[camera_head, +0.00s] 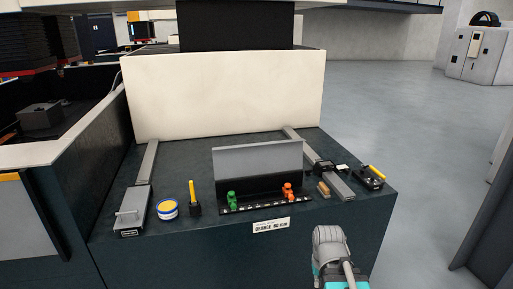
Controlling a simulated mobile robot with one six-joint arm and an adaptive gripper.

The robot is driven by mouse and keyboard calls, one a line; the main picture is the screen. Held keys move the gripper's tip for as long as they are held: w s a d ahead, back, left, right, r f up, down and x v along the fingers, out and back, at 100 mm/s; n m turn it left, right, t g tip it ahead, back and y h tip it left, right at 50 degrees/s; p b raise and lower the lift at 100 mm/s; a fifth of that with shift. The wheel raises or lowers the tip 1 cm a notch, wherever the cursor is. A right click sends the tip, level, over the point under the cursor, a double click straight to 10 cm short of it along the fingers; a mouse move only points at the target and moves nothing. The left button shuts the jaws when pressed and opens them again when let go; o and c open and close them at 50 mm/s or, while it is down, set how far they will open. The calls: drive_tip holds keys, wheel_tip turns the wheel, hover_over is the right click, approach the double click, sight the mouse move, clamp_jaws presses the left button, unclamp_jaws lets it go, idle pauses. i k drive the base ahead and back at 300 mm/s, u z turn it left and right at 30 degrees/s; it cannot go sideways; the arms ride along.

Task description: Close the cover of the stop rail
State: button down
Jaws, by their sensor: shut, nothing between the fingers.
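The stop rail (253,206) is a black strip near the front edge of the dark bench top. A green stop (232,199) stands on its left part and an orange stop (288,192) on its right part. The cover (258,158) is a wide grey panel. It stands raised and nearly upright behind the rail, so the rail and both stops are uncovered. A grey and teal part of my own arm shows at the bottom, in front of the bench and right of the label. I cannot make out my gripper's fingers.
Left of the rail are a grey slide block (134,208), a blue-and-yellow tin (167,209) and a yellow-handled tool (192,197). Right of it are a small brush-like item (323,189) and a black item (369,177). A white label (270,226) is on the bench front.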

sight(233, 161)
drive_tip(key=z, duration=0.05)
drive_tip(key=i, duration=1)
drive_tip(key=u, duration=0.05)
